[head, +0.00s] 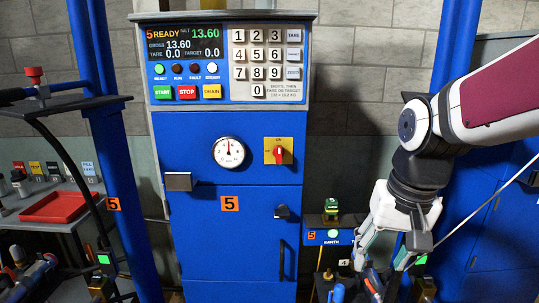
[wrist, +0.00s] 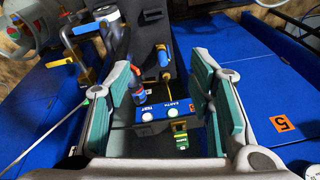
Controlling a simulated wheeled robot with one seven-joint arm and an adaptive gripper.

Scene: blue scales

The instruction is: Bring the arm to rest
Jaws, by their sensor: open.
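My gripper (head: 388,250) hangs at the lower right of the head view, at the end of my maroon and white arm, which is bent downward. In the wrist view my gripper (wrist: 165,105) has its two teal-padded fingers spread wide apart, with nothing held between them. Beyond the fingers lies a small blue panel marked EARTH (wrist: 165,112) with a green clamp-like piece (wrist: 180,140). The same panel (head: 318,238) stands left of my gripper in the head view, with the green piece (head: 331,208) on top.
A blue scale cabinet (head: 195,245) with display, keypad, gauge and red knob (head: 279,152) fills the middle. Blue posts (head: 118,190) stand on both sides. A red tray (head: 55,206) sits on the left bench. Pipes and valves crowd the area below my gripper.

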